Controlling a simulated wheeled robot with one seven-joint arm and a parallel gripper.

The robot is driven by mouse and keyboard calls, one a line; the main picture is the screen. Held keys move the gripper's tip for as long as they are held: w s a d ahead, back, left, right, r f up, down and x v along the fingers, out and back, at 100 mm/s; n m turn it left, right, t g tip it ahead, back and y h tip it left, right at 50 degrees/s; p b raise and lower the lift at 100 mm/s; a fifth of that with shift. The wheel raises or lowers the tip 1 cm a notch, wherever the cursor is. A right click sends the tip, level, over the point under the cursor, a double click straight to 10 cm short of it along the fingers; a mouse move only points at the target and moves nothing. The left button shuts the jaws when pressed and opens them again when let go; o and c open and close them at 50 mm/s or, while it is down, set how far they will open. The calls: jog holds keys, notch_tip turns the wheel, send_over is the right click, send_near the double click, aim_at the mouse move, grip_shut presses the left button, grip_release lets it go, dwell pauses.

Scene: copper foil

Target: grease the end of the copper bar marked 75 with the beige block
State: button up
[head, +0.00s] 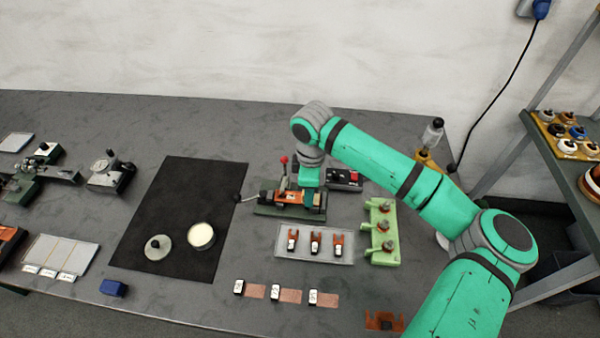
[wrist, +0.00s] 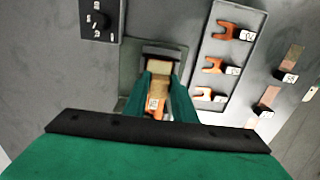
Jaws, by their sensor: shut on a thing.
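My gripper (wrist: 160,80) is shut on a tan-beige block (wrist: 158,67) that shows between its fingers in the wrist view. An orange part with a small white label (wrist: 155,103) lies just below the block in that picture; I cannot tell whether they touch. In the head view my gripper (head: 309,186) is low over a green-based fixture (head: 290,211) with orange parts and a red-knobbed lever, and hides some of it. Flat copper bars with labelled ends (head: 290,296) lie at the front of the table; I cannot read which is marked 75.
An open tin of cream-coloured stuff (head: 201,235) and a round lid (head: 158,247) are on the black mat (head: 180,190). A tray (head: 341,250) of copper forks and a green stand (head: 382,256) are close to my gripper. A blue block (head: 113,288) lies at front left.

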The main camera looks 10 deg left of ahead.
jog(key=shift+a, duration=0.9)
jog(key=shift+a+r, duration=0.15)
jog(key=shift+a, duration=0.05)
notch_tip(320, 180, up, 4)
jog(key=shift+w+a+f, duration=0.1)
jog(key=shift+r, duration=2)
